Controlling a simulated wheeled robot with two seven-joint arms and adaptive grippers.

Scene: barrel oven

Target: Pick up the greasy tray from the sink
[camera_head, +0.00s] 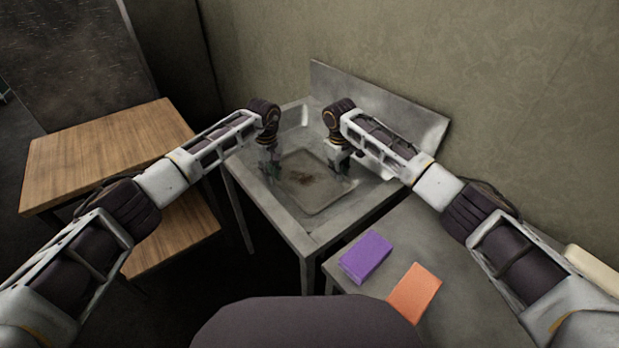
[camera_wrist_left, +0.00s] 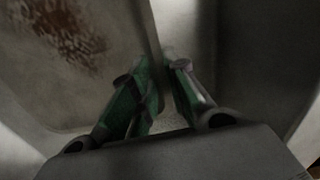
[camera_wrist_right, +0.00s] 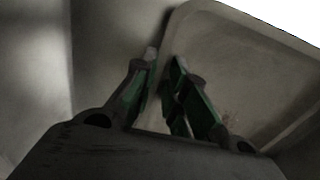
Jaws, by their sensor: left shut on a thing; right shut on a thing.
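The greasy tray (camera_head: 312,195) lies inside the metal sink (camera_head: 297,232), with a brown stain near its middle. The stain also shows on the tray in the left wrist view (camera_wrist_left: 95,70). My left gripper (camera_head: 270,170) is shut on the tray's left edge; its green fingers (camera_wrist_left: 165,95) sit on both sides of the rim. My right gripper (camera_head: 339,160) is shut on the tray's right edge; in the right wrist view the fingers (camera_wrist_right: 165,75) straddle the rim of the tray (camera_wrist_right: 235,60). The fingertips are partly hidden in the head view.
A purple sponge (camera_head: 366,257) and an orange sponge (camera_head: 414,291) lie on the grey counter (camera_head: 430,240) at the right of the sink. A wooden table (camera_head: 100,155) with a lower shelf (camera_head: 175,232) stands at the left. A metal backsplash (camera_head: 380,108) rises behind the sink.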

